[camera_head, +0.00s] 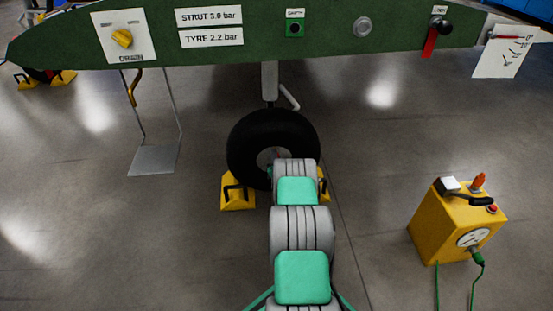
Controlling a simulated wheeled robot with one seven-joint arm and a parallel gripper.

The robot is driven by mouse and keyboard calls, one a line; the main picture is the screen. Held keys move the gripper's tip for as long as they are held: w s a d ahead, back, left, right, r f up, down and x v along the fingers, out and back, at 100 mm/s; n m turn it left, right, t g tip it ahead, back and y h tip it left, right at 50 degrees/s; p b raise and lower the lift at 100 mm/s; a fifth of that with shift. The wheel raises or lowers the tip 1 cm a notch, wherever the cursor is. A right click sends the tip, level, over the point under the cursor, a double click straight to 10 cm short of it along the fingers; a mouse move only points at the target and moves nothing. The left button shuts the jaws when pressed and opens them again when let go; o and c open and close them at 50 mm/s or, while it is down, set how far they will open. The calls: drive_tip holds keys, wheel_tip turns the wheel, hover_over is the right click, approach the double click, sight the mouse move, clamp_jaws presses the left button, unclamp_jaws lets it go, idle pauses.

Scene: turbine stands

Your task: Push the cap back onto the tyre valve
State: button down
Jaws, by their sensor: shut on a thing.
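The tyre (246,134) is black with a pale hub, under the green wing panel in the middle of the head view. It stands on the floor beneath a grey strut (269,80). My arm reaches forward from the bottom of the view, and its far end is in front of the hub's lower right part. My gripper is hidden behind my own arm links. Small dark and reddish bits show at the hub beside the arm's end, too small to make out. I cannot make out the valve or its cap.
Yellow chocks (237,193) stand beside the tyre. A yellow box (455,225) with a gauge and green hose is on the floor at right. The green panel (335,40) with labels and knobs spans the top. A metal step (155,160) hangs at left.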

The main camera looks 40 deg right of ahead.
drive_tip(key=shift+w+d+r, duration=0.15)
drive_tip(key=shift+w+d, duration=0.05)
drive_tip(key=shift+w, duration=0.05)
drive_tip(key=c, duration=1)
unclamp_jaws()
drive_tip(key=shift+o, duration=0.2)
drive_tip(key=v, duration=0.7)
drive_tip(key=shift+p, duration=0.4)
drive_tip(key=shift+s, duration=0.1)
